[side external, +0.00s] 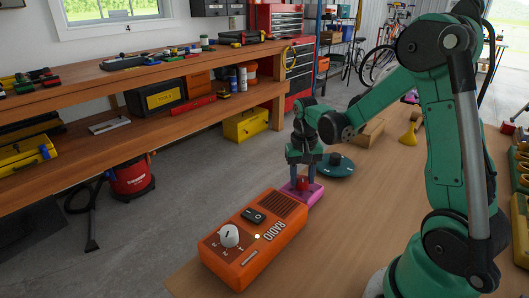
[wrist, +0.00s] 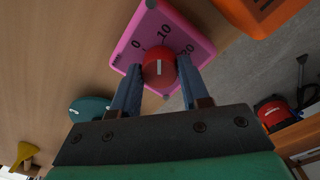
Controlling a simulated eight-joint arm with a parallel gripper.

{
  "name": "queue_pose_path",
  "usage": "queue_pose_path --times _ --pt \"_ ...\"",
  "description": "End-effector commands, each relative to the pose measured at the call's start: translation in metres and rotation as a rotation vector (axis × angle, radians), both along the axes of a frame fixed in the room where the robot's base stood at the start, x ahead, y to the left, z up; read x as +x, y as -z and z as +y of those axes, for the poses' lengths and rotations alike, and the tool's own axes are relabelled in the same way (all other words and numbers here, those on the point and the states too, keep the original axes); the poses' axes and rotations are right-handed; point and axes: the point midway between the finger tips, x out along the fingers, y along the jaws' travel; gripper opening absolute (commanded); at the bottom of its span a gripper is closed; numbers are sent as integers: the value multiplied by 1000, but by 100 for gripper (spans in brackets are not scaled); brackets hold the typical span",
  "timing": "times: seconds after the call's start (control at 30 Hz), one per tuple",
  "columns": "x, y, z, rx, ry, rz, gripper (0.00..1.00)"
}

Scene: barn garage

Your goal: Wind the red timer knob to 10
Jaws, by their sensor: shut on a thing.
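The pink timer (wrist: 128,57) lies on the wooden table and also shows in the side external view (side external: 315,196), just beyond the radio. Its red knob (wrist: 153,80) stands up from its face and has a white pointer line. Printed 0, 10 and 20 marks show around the knob in the wrist view. The line runs roughly up the picture, close to the direction of the 10; I cannot tell exactly where it points. My gripper (wrist: 159,68) is shut on the knob, one finger on each side. In the side external view my gripper (side external: 303,180) points down over the timer.
An orange radio (side external: 245,270) with a white dial sits at the table's front corner, close to the timer. A dark teal round object (side external: 338,166) lies behind the timer. A yellow funnel (side external: 409,136) and a wooden block (side external: 370,133) stand farther back. Bare table lies right of the timer.

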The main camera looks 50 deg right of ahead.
Motion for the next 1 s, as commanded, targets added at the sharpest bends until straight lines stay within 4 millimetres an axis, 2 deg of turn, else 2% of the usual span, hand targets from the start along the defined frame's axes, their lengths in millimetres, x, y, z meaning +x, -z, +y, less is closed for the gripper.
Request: queue_pose_path --times 0.3,0.77,0.8,0.9,1.0 --pt "1 0 -1 -2 94 -3 0" --pt "1 0 -1 -3 106 -4 0" --pt "1 0 -1 -3 106 -4 46" --pt "1 0 -1 -2 106 -4 72" --pt "1 0 -1 -1 106 -3 72"
